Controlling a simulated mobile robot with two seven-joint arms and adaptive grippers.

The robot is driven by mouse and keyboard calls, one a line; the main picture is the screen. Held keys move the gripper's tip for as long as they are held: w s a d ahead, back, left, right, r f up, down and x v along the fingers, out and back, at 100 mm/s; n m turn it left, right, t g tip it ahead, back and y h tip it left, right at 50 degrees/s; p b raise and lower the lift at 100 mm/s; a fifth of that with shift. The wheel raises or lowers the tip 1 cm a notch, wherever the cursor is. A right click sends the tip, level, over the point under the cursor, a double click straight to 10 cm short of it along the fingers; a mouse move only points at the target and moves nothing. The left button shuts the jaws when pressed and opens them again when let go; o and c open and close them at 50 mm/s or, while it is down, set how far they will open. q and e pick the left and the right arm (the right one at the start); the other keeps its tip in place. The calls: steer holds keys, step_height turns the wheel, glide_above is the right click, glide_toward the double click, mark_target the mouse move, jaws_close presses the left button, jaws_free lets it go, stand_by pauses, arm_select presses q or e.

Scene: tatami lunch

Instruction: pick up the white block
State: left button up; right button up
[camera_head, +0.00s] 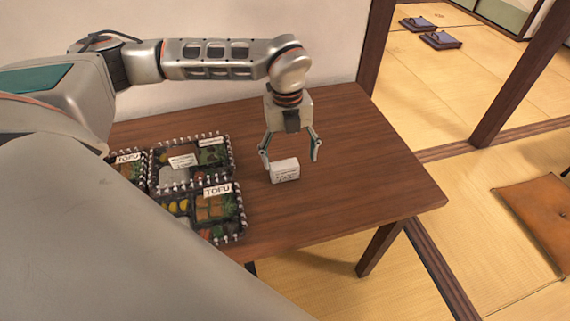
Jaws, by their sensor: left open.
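The white block (285,170) stands on the brown wooden table, right of the lunch boxes, with small dark print on its front. My left gripper (290,158) points down over it with its fingers spread wide. One finger is on each side of the block, and a gap shows on the right side. I cannot tell whether the left finger touches it. My right gripper is not in the picture.
Several lunch boxes (153,184) with tofu labels crowd the table's left side, close to the block. The table (380,180) is clear to the right. A wall (335,50) stands behind. Tatami floor and a brown cushion (542,218) lie to the right.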

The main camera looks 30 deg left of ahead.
mark_target(284, 164)
arm_select(q)
steer(key=shift+w+a+r+n+y, duration=0.15)
steer(key=shift+w+a+r, duration=0.1)
steer(key=shift+a, duration=0.3)
steer(key=shift+w+a+r+n+y, duration=0.1)
steer(key=shift+w+a+n+y, duration=0.1)
steer(key=shift+a, duration=0.3)
steer(key=shift+w+a+f, duration=0.1)
steer(key=shift+a, duration=0.25)
steer(key=f, duration=0.7)
steer(key=shift+w+f, duration=0.15)
steer(key=shift+w, duration=0.05)
steer(key=shift+c, duration=0.4)
steer(key=c, duration=1.1)
